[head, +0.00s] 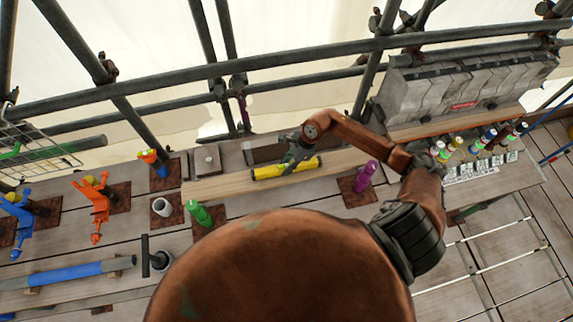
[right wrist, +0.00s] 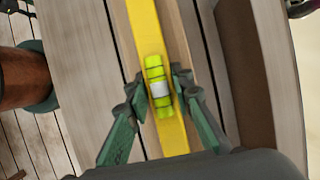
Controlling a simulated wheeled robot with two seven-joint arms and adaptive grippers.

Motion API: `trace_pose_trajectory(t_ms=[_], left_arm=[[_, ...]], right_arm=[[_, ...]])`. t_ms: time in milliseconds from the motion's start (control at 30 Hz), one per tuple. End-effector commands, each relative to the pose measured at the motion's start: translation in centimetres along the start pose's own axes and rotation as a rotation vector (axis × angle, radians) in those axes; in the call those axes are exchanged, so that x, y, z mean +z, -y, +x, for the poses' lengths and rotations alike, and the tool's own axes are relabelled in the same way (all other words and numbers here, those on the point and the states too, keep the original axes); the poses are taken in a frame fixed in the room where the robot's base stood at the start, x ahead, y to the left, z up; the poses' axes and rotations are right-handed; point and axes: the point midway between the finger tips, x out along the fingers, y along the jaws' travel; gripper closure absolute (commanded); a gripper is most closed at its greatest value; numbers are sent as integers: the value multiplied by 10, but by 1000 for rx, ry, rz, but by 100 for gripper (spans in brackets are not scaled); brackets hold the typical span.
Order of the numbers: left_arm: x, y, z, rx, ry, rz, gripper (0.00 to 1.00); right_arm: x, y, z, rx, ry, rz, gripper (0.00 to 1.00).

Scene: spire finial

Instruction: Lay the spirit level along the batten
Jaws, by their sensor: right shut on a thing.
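The yellow spirit level (head: 268,172) lies lengthwise over the pale wooden batten (head: 215,185) in the middle of the head view, nearly parallel to it. My right gripper (head: 297,158) reaches down onto it from behind and is shut on it near its middle. In the right wrist view the yellow level (right wrist: 147,35) runs between the two green fingers (right wrist: 159,85), with its bright green vial at the grip. The batten (right wrist: 176,45) shows beneath and beside it. Whether the level touches the batten is unclear. My left gripper is out of view.
A purple cylinder (head: 366,173) stands near the batten's right end. A green cylinder (head: 199,213) and a white cup (head: 162,207) stand near its left end. Orange (head: 98,205) and blue clamps are further left. Scaffold tubes (head: 250,65) cross behind.

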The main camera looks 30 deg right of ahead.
Motion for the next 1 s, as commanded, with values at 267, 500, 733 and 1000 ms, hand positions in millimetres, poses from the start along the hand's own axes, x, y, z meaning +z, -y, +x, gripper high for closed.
trace_pose_trajectory(t_ms=[267,500,733,1000], left_arm=[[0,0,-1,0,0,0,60],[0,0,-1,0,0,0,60],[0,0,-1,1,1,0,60],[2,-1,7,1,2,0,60]], right_arm=[[-2,0,3,-1,-1,-1,77],[-2,0,3,-1,-1,0,61],[-2,0,3,-1,-1,0,61],[-3,1,-24,-4,-2,-3,61]])
